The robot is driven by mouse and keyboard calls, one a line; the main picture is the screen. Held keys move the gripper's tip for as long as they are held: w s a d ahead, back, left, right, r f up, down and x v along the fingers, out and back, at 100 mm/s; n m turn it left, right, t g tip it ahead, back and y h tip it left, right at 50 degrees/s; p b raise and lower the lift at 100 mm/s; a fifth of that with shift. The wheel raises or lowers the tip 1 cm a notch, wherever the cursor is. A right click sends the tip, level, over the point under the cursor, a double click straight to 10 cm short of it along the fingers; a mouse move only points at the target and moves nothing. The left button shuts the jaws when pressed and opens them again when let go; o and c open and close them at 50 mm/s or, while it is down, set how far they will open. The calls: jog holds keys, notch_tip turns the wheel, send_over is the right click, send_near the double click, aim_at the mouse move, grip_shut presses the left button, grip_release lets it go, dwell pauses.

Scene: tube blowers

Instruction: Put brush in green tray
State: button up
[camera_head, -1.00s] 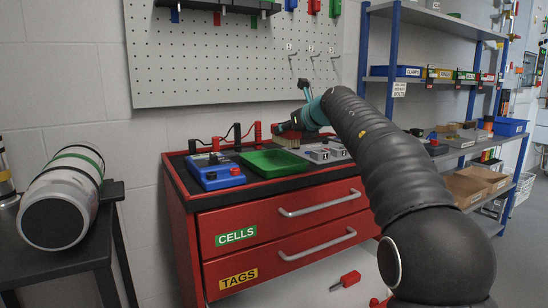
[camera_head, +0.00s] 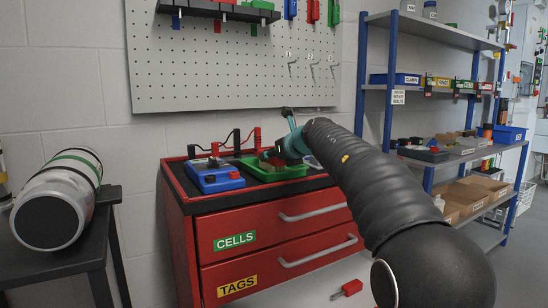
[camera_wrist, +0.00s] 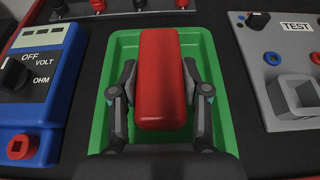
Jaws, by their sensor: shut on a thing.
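The brush is held in my gripper (camera_wrist: 160,97), which is shut on its red body. In the wrist view the brush (camera_wrist: 161,75) lies lengthwise between the two dark fingers, over the middle of the green tray (camera_wrist: 215,127). In the head view the brush (camera_head: 277,161) is low at the green tray (camera_head: 290,173), partly covered by my gripper. Its bristles are hidden in the wrist view. I cannot tell whether it touches the tray floor.
A blue meter (camera_wrist: 40,85) stands close to the left of the tray. A grey test box (camera_wrist: 285,75) stands close to the right. Posts and leads (camera_head: 237,140) are behind. The tray sits on a red drawer cabinet (camera_head: 275,226).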

jog(key=o, duration=1.2)
jog(key=shift+f, duration=0.1)
jog(key=shift+c, duration=0.2)
jog(key=shift+s+d, duration=0.1)
jog(key=v, duration=1.1)
jog(key=shift+s+d+r, duration=0.2)
jog(key=shift+s+r, duration=0.05)
